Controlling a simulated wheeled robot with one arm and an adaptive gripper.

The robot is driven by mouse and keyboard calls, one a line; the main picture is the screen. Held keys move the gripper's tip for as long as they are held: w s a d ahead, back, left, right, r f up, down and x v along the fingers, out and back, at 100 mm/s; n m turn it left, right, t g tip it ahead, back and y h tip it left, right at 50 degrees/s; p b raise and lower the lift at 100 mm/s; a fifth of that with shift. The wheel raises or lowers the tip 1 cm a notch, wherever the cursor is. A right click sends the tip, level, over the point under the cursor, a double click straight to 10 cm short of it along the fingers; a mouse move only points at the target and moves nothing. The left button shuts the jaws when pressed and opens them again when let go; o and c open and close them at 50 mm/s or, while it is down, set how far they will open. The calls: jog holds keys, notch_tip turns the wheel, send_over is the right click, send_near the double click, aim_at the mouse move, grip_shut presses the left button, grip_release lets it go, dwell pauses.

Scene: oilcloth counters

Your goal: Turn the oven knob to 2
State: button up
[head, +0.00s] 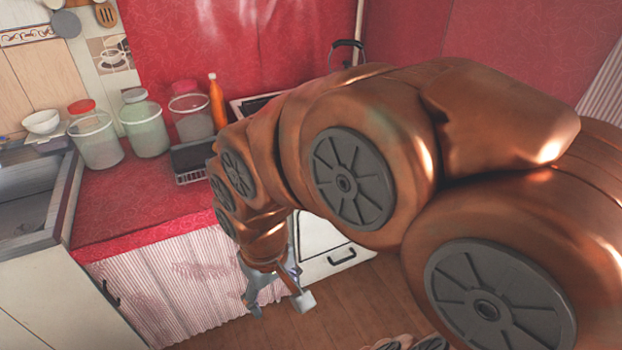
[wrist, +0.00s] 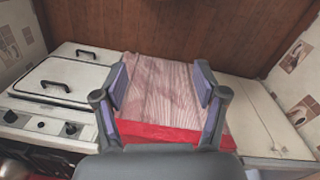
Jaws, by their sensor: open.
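The white oven (head: 325,245) stands mostly behind my copper arm in the head view, its front and dark handle showing below. In the wrist view the white stove (wrist: 75,85) is at the left, with a row of dark knobs (wrist: 70,130) along its front panel. I cannot tell which is the oven knob, and their markings are too small to read. My gripper (head: 280,290) hangs low in front of the oven and curtain in the head view. In the wrist view my gripper (wrist: 160,90) is open and empty, its fingers apart from the knobs, to their right.
A red counter (head: 125,205) with a pleated curtain (head: 190,280) below is left of the oven. Several lidded jars, an orange bottle (head: 216,101) and a dark rack (head: 190,160) stand on it. A sink (head: 35,195) is far left. Wooden floor (head: 340,305) shows below my gripper.

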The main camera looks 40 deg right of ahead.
jog(key=w+d+f+m+t+h+b, duration=0.1)
jog(key=w+d+f+m+t+b, duration=0.15)
jog(key=w+d+f+b, duration=0.4)
jog(key=w+d+f+m+t+h+b, duration=0.1)
jog(key=w+d+f+t+b, duration=0.25)
jog(key=w+d, duration=0.55)
jog(key=w+d+f+m+t+h+b, duration=0.1)
jog(key=w+d+f+t+b, duration=0.2)
jog(key=w+d+f+b, duration=0.45)
jog(key=w+d+m+t+h+b, duration=0.3)
jog(key=d+t+b, duration=0.5)
jog(key=d, duration=0.8)
jog(key=shift+m+y, duration=0.3)
jog(key=shift+m, duration=0.35)
jog(key=shift+b+x, duration=0.3)
jog(key=shift+x, duration=3.5)
jog(key=shift+a, duration=0.15)
jog(key=shift+c, duration=0.3)
jog(key=c, duration=1.1)
